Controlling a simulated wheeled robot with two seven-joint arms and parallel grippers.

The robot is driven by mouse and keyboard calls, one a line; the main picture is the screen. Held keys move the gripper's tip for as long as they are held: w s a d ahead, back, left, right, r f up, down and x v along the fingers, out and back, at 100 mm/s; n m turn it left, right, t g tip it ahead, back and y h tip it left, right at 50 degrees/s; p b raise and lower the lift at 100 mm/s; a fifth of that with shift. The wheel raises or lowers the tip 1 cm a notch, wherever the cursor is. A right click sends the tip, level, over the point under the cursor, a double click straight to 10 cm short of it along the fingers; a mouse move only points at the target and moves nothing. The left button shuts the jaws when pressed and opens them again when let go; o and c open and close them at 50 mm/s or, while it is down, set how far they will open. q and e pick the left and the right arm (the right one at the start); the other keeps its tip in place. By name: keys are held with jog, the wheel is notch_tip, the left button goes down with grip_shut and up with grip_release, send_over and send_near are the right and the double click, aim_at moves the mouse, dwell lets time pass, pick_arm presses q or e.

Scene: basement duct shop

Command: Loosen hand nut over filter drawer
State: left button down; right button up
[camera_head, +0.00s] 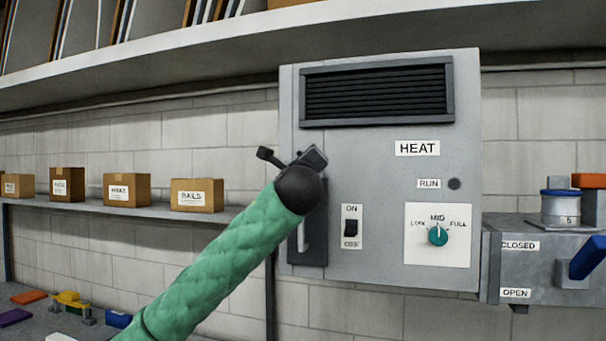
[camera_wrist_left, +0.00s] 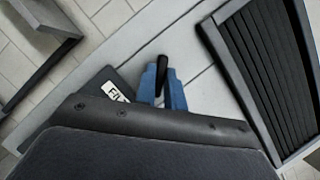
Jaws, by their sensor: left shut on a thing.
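My left gripper (camera_wrist_left: 162,88), with blue fingers, is shut on a small black part, the hand nut (camera_wrist_left: 162,65), in the left wrist view. The black end of my left wrist hides the fingers and nut in the head view. The dark filter drawer front (camera_head: 316,250) is at the lower left of the grey heater cabinet (camera_head: 370,190), with a pale upright handle (camera_head: 302,232). In the left wrist view the dark drawer front (camera_wrist_left: 95,85) shows a partly covered white label (camera_wrist_left: 113,92) beside the fingers. My right gripper is not in view.
The cabinet has a dark louvred grille (camera_head: 377,92), an ON switch (camera_head: 351,228) and a green dial (camera_head: 438,235) at MID. A grey box with a blue lever (camera_head: 588,257) adjoins it at right. A shelf (camera_head: 110,208) with several cartons runs left.

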pick_arm(q)
jog(key=n+b, duration=0.1)
jog(key=n, duration=0.1)
jog(key=n+y+b, duration=0.1)
jog(key=shift+f+n+g+y, duration=0.1)
jog(key=shift+n+g+y, duration=0.2)
jog(key=shift+n+g, duration=0.1)
jog(key=n+g+b, duration=0.1)
jog(key=n, duration=0.1)
jog(key=n+y+b, duration=0.1)
jog(key=n, duration=0.2)
jog(key=shift+d+g+b, duration=0.1)
jog(key=shift+g+b, duration=0.25)
jog(key=shift+g, duration=0.05)
jog(key=shift+r+n+g+b, duration=0.25)
jog(key=shift+n+g+b, duration=0.15)
jog(key=shift+n, duration=0.8)
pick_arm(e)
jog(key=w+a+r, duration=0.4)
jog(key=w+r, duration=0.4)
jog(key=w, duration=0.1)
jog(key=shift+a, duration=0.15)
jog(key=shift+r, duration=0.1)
pick_arm(q)
jog(key=c, duration=1.5)
grip_release()
